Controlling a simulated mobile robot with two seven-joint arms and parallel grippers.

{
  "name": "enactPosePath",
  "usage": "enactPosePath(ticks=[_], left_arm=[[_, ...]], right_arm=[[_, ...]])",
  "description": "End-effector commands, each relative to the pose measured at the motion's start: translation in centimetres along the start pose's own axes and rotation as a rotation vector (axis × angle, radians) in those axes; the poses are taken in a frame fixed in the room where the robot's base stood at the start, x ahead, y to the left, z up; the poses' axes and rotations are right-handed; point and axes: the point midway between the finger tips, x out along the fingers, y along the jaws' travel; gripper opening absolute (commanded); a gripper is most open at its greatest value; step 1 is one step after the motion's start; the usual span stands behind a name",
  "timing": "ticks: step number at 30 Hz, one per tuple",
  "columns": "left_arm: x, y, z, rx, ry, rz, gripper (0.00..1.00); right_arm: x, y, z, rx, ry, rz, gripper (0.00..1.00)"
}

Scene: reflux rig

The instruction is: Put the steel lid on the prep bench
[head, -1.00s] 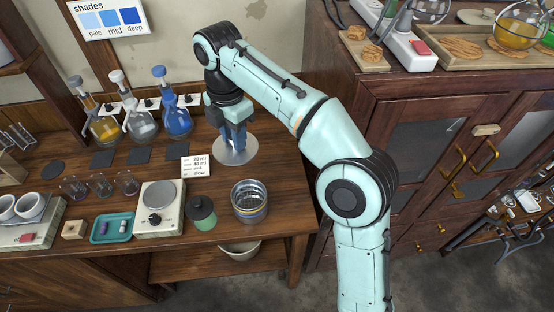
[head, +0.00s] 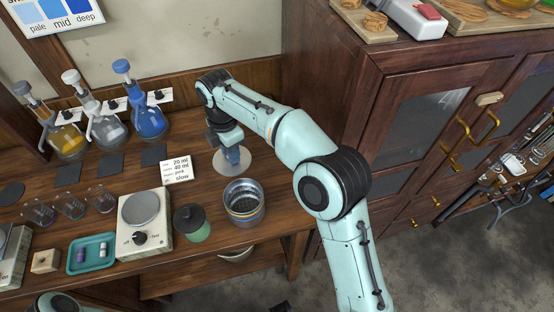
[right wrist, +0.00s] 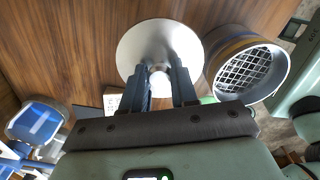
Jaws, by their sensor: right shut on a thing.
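The steel lid (head: 232,168), a pale round disc, is at the back right of the wooden prep bench (head: 105,210). It shows in the right wrist view (right wrist: 150,38) as a bright disc with a small knob between the fingers. My right gripper (head: 233,160) points down over the lid and is shut on its knob; its fingers also show in the right wrist view (right wrist: 162,72). I cannot tell whether the lid touches the bench or is just above it. My left gripper is out of view.
A steel pot with a mesh inside (head: 243,203) stands close in front of the lid, at the bench's right end. A card (head: 176,169), a green jar (head: 191,223) and a hotplate (head: 143,222) are to the left. A dark cabinet (head: 400,90) stands at right.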

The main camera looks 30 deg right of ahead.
Motion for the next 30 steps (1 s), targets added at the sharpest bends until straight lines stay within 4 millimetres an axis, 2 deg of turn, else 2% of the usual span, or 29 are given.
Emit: enactPosePath(ticks=[1, 6, 14, 18, 23, 30], left_arm=[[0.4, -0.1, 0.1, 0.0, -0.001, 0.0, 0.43], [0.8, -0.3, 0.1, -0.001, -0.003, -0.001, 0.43], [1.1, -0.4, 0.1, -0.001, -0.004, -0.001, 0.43], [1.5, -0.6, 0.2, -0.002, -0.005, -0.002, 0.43], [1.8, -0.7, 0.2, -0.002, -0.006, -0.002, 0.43], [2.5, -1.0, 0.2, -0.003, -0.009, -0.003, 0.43]], right_arm=[[0.1, -0.7, 1.5, 0.005, 0.0, 0.0, 0.0], [0.0, -2.4, 5.7, 0.005, 0.0, 0.001, 0.0], [0.0, -4.6, 11.0, 0.002, 0.0, 0.0, 0.0], [1.7, -4.7, 11.0, -0.003, 0.002, -0.003, 0.0], [2.9, -4.7, 11.0, -0.002, 0.001, -0.002, 0.0], [6.6, -4.7, 11.1, -0.002, 0.0, -0.001, 0.0]])
